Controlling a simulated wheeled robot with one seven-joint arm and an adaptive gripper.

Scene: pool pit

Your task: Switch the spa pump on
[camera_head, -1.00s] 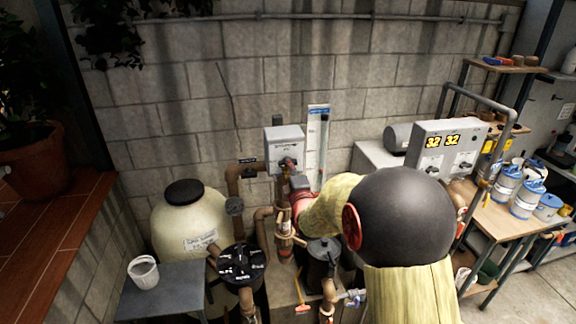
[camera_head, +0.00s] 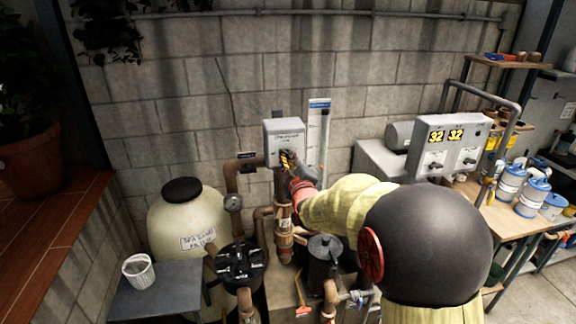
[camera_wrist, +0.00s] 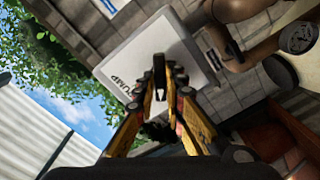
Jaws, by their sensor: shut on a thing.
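The pump switch box (camera_head: 284,138), a grey box with dark lettering, is fixed to the block wall above the brown pipes in the head view. In the wrist view its pale face (camera_wrist: 140,55) fills the upper middle and "PUMP" can be read on it. My gripper (camera_head: 289,159) is at the lower right of the box front. In the wrist view my gripper (camera_wrist: 160,84) has its yellow and black fingers closed on the dark switch handle (camera_wrist: 153,65). The fingers hide part of the handle, so its exact position is hard to tell.
Pipes, a cream filter tank (camera_head: 186,222) and a black-lidded pump (camera_head: 241,263) stand below the box. A grey panel with yellow "32" displays (camera_head: 446,136) is at right. A white cup (camera_head: 139,270) stands on the small grey table (camera_head: 170,300) at lower left.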

